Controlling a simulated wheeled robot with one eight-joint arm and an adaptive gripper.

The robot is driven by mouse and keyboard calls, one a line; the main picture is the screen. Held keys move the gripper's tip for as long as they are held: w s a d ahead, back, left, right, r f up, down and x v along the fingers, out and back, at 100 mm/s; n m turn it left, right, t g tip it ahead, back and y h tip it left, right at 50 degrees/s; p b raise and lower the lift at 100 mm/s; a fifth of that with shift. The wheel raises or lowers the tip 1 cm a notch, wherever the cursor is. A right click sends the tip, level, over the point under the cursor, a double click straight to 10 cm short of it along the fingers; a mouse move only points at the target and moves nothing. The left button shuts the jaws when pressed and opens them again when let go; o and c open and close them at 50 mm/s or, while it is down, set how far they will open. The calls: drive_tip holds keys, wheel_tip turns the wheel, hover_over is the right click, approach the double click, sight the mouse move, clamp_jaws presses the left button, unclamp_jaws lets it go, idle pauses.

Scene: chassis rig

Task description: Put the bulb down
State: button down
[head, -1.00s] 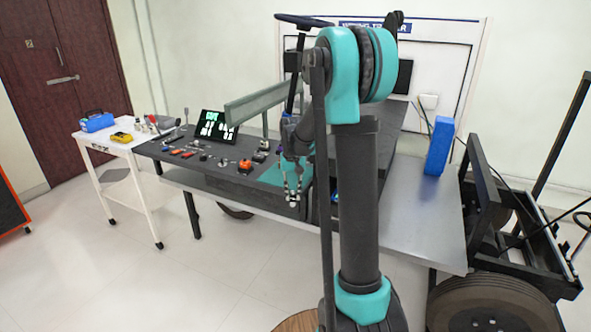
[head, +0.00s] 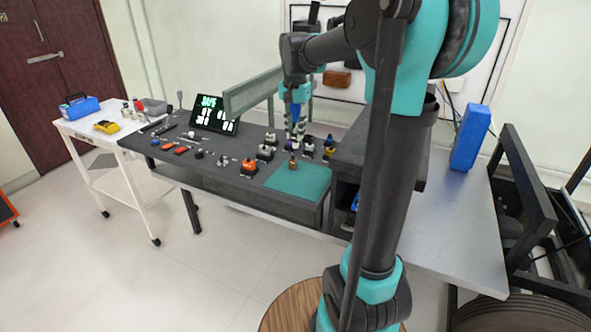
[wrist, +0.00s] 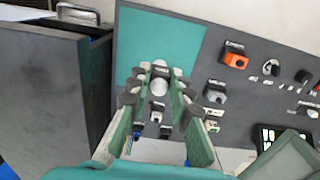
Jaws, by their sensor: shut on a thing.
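My gripper (wrist: 161,76) is shut on a pale, rounded bulb (wrist: 158,87), seen between its fingertips in the wrist view. The fingers hide part of the bulb. In the head view my gripper (head: 295,136) points down over the back of the dark workbench, behind the green mat (head: 300,182) and beside a row of small sockets and parts. The bulb is too small to make out clearly there. The mat also shows in the wrist view (wrist: 160,35), beyond the fingertips. I cannot tell whether the bulb touches anything.
A small brown object (head: 292,162) shows at the mat's back edge. An orange block (head: 249,167) is left of the mat. A grey rail (head: 252,92) and a lit display (head: 213,114) stand behind. The mat's front is clear.

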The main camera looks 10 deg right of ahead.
wheel_tip(320, 180, down, 14)
drive_tip(key=shift+f, duration=0.2)
idle(0.4)
drive_tip(key=c, duration=1.4)
unclamp_jaws()
drive_tip(key=shift+f, duration=0.1)
wheel_tip(320, 180, up, 12)
drive_tip(key=shift+f, duration=0.1)
drive_tip(key=shift+s, duration=0.1)
drive_tip(key=s+d+f+n+t, duration=0.2)
drive_tip(key=s+f+n, duration=0.1)
drive_tip(key=s+f, duration=0.6)
drive_tip(key=s+d+f+n+t, duration=0.2)
drive_tip(key=s+f+n, duration=0.2)
drive_tip(key=s+f, duration=0.4)
drive_tip(key=s, duration=0.4)
drive_tip(key=shift+s+f, duration=0.35)
drive_tip(key=shift+s, duration=0.05)
